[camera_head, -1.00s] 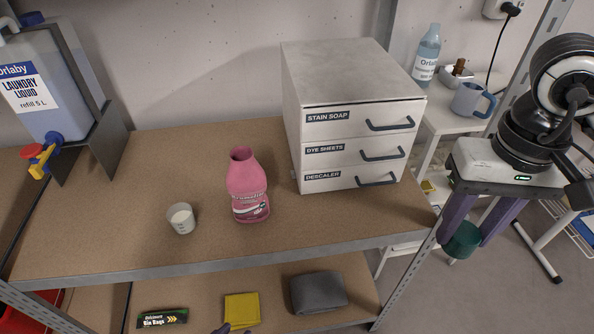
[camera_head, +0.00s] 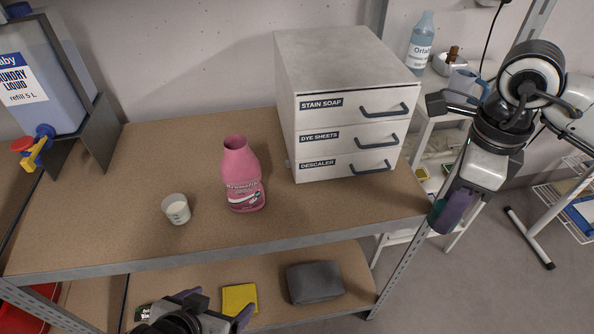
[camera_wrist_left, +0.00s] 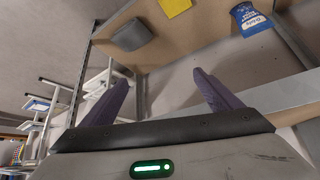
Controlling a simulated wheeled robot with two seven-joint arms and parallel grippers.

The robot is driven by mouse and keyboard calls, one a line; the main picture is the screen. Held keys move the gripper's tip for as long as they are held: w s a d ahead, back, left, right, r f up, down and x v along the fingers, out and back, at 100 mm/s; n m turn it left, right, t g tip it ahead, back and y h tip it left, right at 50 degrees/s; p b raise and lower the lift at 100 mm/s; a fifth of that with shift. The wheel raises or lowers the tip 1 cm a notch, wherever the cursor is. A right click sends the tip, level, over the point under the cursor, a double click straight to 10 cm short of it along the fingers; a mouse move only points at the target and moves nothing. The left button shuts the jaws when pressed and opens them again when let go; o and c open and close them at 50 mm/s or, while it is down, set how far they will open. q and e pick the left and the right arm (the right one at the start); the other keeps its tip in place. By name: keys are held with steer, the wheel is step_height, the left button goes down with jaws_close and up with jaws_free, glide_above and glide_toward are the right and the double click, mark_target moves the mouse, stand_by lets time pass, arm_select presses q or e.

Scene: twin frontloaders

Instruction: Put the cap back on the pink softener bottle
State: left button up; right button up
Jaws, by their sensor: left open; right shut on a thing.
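The pink softener bottle (camera_head: 243,180) stands upright on the brown upper shelf, its open mouth showing at the top. My right gripper (camera_head: 452,212) is shut on a dark green cap (camera_head: 437,214), mostly covered by the purple fingers. It holds the cap in the air beyond the shelf's right end, well right of the bottle. My left gripper (camera_head: 217,304) is open and empty at the bottom of the head view, low in front of the shelf unit. Its two spread fingers also show in the left wrist view (camera_wrist_left: 163,98).
A small cup (camera_head: 176,209) with white contents stands left of the bottle. A drawer unit (camera_head: 345,110) stands close on its right. A laundry liquid tank (camera_head: 45,80) is at far left.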

arm_select(q)
step_height(320, 180, up, 4)
steer(key=w+f, duration=0.1)
arm_select(e)
steer(key=m, duration=0.2)
steer(key=f+m, duration=0.1)
steer(key=m, duration=0.1)
steer(key=w+m, duration=0.1)
steer(key=shift+d+f+m, duration=0.2)
steer(key=shift+m, duration=0.2)
steer(key=m, duration=0.2)
steer(key=shift+w+d+f+m, duration=0.1)
steer(key=shift+w+f+m, duration=0.1)
steer(key=shift+f+m, duration=0.1)
arm_select(q)
steer(key=n+t+y, duration=0.2)
steer(key=n+t, duration=0.1)
steer(key=t, duration=0.4)
glide_toward(239, 177)
steer(key=w, duration=0.1)
steer(key=shift+a+r, duration=0.1)
arm_select(e)
steer(key=m, duration=0.2)
steer(key=f+m, duration=0.1)
steer(key=m, duration=0.1)
steer(key=w+m, duration=0.1)
steer(key=m, duration=0.2)
steer(key=shift+d+f, duration=0.2)
steer(key=shift+d, duration=0.1)
